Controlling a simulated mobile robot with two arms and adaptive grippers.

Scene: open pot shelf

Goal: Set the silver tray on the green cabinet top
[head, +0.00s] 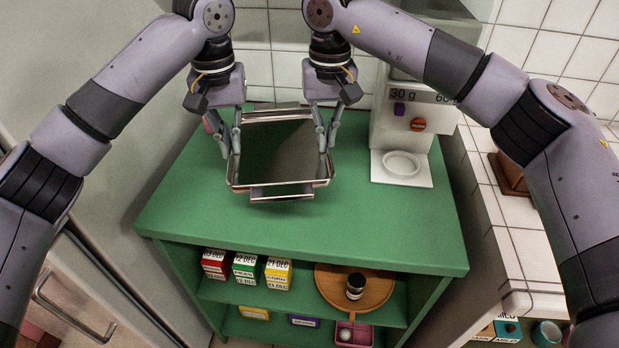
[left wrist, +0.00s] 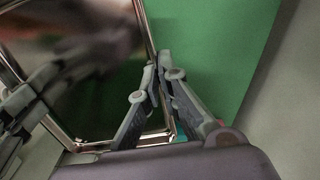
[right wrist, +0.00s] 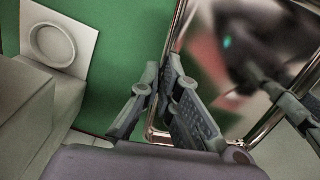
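The silver tray (head: 282,150) has a mirror-like bottom and a raised rim. It is over the back middle of the green cabinet top (head: 300,222); I cannot tell whether it touches the top. My left gripper (head: 235,142) is at the tray's left rim and my right gripper (head: 326,138) at its right rim. In the left wrist view the left fingertips (left wrist: 156,78) are close together on the tray rim (left wrist: 146,28). In the right wrist view the right fingertips (right wrist: 164,78) are close together at the opposite rim (right wrist: 180,25).
A white machine with a round dish (head: 402,164) stands right of the tray. The front of the green top is clear. Shelves below hold small labelled boxes (head: 246,266) and a round wooden tray (head: 374,292). A white tiled counter (head: 515,212) is at the right.

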